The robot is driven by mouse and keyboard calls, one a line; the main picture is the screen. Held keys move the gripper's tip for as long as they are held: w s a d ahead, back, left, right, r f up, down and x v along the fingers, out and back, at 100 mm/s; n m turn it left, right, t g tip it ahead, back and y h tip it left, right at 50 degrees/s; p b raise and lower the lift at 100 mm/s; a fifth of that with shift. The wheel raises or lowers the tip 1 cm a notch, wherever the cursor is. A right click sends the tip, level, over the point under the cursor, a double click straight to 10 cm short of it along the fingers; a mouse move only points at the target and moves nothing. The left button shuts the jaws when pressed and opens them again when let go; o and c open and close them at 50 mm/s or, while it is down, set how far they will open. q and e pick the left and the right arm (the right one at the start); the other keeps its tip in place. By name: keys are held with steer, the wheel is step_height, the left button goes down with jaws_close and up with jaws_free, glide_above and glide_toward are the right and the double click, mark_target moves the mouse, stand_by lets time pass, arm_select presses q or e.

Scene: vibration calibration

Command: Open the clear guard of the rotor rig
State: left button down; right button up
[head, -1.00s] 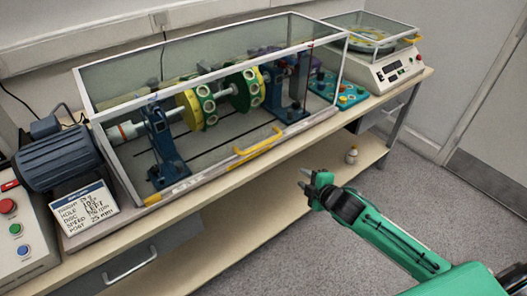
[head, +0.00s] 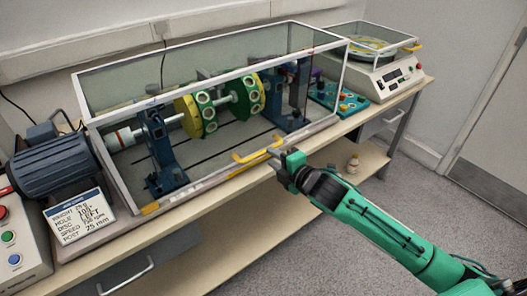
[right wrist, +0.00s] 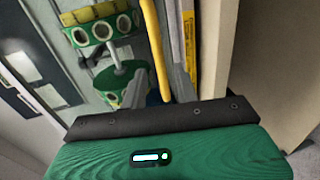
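The clear guard (head: 130,88), a white-framed box, is shut over the rotor rig. Its yellow handle (head: 258,149) is on the lower front edge. Through the panes I see the rotor discs (head: 247,93), yellow and green on a shaft. My right gripper (head: 281,162) is at the right end of the handle. In the right wrist view, the yellow handle (right wrist: 155,45) runs between the two open fingers (right wrist: 158,84). I cannot tell whether either finger touches it. My left gripper is out of view.
A blue motor (head: 55,165) and a display card (head: 80,217) stand left of the guard. A control box (head: 18,245) is at the far left. A balance (head: 385,72) and a teal tray (head: 338,97) stand at right.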

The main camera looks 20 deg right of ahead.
mark_target(265, 153)
steer(key=shift+x, duration=2.75)
jaws_close()
